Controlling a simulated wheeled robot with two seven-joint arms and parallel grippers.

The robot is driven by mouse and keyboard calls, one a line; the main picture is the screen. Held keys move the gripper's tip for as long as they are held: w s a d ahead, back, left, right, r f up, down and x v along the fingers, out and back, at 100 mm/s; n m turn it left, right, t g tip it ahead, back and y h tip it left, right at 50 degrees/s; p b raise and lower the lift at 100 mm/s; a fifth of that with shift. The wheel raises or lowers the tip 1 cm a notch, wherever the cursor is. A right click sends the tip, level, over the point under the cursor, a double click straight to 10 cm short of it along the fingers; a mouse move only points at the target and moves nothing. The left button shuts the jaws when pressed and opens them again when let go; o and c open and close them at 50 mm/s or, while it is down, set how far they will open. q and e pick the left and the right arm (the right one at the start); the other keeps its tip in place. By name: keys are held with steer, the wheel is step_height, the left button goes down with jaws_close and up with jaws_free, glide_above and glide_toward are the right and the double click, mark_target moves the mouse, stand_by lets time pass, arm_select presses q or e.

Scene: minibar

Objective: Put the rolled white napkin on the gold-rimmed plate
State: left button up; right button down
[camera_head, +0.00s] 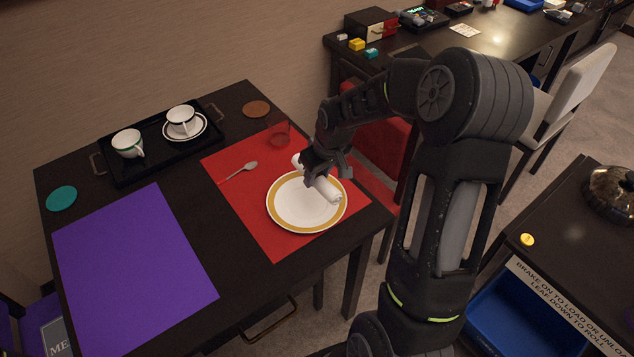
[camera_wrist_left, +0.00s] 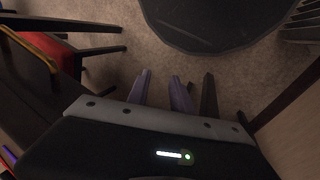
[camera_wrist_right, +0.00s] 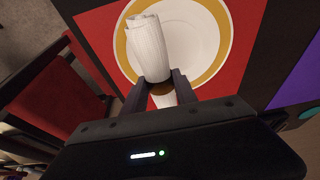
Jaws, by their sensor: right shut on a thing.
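The rolled white napkin (camera_head: 329,191) is held in my right gripper (camera_head: 325,172), slanting over the right part of the gold-rimmed plate (camera_head: 290,207). The plate lies on a red placemat. In the right wrist view the napkin (camera_wrist_right: 148,50) stands out from between the fingertips (camera_wrist_right: 160,88), across the plate's gold rim (camera_wrist_right: 220,62) and white middle. I cannot tell whether the napkin touches the plate. My left gripper (camera_wrist_left: 161,92) shows only in the left wrist view; its fingers are apart and empty, above the carpet.
The red placemat (camera_head: 237,190) also holds a spoon (camera_head: 242,170) and a clear glass (camera_head: 279,134). A black tray (camera_head: 150,165) with two cups stands at the back left. A purple placemat (camera_head: 130,270) is bare. A red-seated chair (camera_head: 385,150) stands close behind the table.

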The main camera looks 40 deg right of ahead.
mark_target(317, 185)
step_height(317, 185, down, 3)
steer(key=shift+f, duration=0.15)
steer(key=shift+f+b, duration=0.4)
steer(key=shift+f, duration=0.1)
steer(key=c, duration=1)
jaws_free()
steer(key=shift+r, duration=0.1)
steer(key=shift+o, duration=0.2)
steer(key=shift+r, duration=0.1)
steer(key=shift+r+p, duration=0.65)
steer(key=b+v, duration=0.1)
steer(key=v, duration=1)
steer(key=shift+s+r, duration=0.2)
